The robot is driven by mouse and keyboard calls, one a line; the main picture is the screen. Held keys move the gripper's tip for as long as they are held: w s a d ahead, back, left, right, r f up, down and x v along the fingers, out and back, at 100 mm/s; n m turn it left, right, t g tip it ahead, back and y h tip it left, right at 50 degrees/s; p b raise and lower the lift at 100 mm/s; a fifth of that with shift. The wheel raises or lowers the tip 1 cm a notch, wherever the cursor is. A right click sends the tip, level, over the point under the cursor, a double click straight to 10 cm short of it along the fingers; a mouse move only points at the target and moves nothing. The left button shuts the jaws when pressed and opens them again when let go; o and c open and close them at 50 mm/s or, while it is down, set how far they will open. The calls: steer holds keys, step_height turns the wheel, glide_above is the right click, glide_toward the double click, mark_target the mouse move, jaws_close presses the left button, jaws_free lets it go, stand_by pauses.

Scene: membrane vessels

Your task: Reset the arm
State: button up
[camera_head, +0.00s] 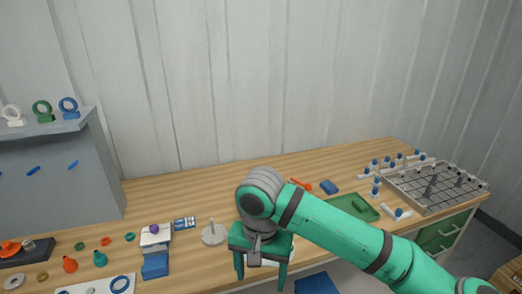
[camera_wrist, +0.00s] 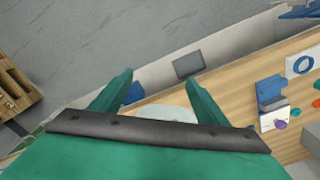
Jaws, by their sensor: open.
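My gripper (camera_head: 261,268) is at the front edge of the wooden workbench in the head view, pointing down, with its two green fingers apart. In the wrist view my gripper (camera_wrist: 158,95) shows both green fingers spread with nothing held between them. A white round thing lies partly hidden behind the gripper's dark bar in the wrist view. My green arm reaches in from the lower right of the head view.
Left of my gripper stand a round grey stand (camera_head: 214,234) and a blue holder (camera_head: 155,265). A green tray (camera_head: 350,206) and a metal rack (camera_head: 436,187) with several white, blue-capped vessels around it are on the right. A grey shelf unit (camera_head: 60,175) stands far left.

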steer(key=w+a+r+t+y, duration=0.25)
steer(key=a+t+y, duration=0.35)
steer(key=a, duration=0.7)
steer(key=w+a+r+t+y, duration=0.1)
steer(key=w+a+t+y, duration=0.2)
steer(key=a+y, duration=0.8)
steer(key=s+d+f+m+t+h, duration=0.35)
steer(key=s+d+f+h, duration=0.3)
steer(key=f, duration=0.35)
steer(key=s+d+f+m+t+h, duration=0.2)
steer(key=s+d+f+t+h, duration=0.35)
steer(key=s+f+h, duration=0.35)
steer(key=s+d+f+n+g, duration=0.1)
steer(key=s+d+n, duration=0.3)
steer(key=s, duration=0.6)
steer(key=s+d+f+n+g+h, duration=0.1)
steer(key=s+d+f+n, duration=0.2)
steer(key=s+d, duration=0.5)
steer(key=s+n, duration=0.1)
steer(key=s, duration=0.1)
steer(key=shift+s+n+g, duration=0.3)
steer(key=shift+s+n, duration=0.05)
steer(key=shift+s, duration=0.05)
